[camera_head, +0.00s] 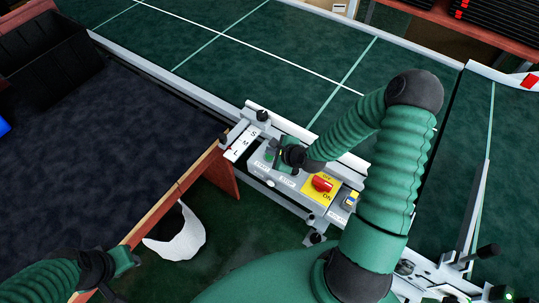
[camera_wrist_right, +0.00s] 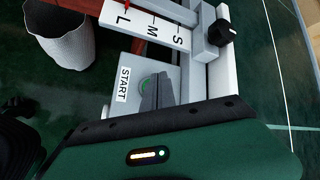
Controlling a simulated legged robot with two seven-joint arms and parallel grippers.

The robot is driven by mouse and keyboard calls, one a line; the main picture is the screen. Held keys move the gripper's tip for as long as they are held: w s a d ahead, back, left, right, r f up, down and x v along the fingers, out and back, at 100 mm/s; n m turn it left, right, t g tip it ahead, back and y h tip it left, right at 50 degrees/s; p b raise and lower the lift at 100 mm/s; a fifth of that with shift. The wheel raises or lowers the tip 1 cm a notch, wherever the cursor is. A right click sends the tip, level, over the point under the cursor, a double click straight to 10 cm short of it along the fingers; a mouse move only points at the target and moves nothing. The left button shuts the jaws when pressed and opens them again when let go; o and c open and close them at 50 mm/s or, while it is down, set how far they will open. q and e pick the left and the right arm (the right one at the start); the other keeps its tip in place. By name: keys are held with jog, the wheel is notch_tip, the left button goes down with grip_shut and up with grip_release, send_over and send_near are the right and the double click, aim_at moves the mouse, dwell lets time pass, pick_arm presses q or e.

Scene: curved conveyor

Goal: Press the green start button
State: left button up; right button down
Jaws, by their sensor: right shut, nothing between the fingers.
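The green start button (camera_wrist_right: 146,84) shows in the right wrist view on a grey control box, beside a white START label (camera_wrist_right: 123,84). It is partly hidden by the fingers of my right gripper (camera_wrist_right: 156,96), which are shut and empty just beside or over it. I cannot tell whether they touch it. In the head view my right gripper (camera_head: 277,157) is over the left end of the control box (camera_head: 258,178). My left gripper (camera_head: 123,263) is at the lower left, far from the box; its jaw opening is unclear.
A yellow plate with a red ON/OFF switch (camera_head: 321,184) sits on the box right of my right gripper. A white S-M-L scale (camera_head: 241,145) is to the left. The green conveyor (camera_head: 260,55) lies behind. A white bin (camera_head: 178,236) stands below.

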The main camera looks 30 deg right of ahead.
aim_at(271, 158)
jog(key=shift+f, duration=0.15)
jog(key=shift+f, duration=0.2)
jog(key=shift+f, duration=0.45)
dwell(0.5)
dwell(0.4)
jog(key=shift+r+p, duration=0.7)
jog(key=shift+r, duration=0.15)
notch_tip(271, 158, up, 5)
jog(key=p, duration=0.5)
jog(key=shift+r, duration=0.1)
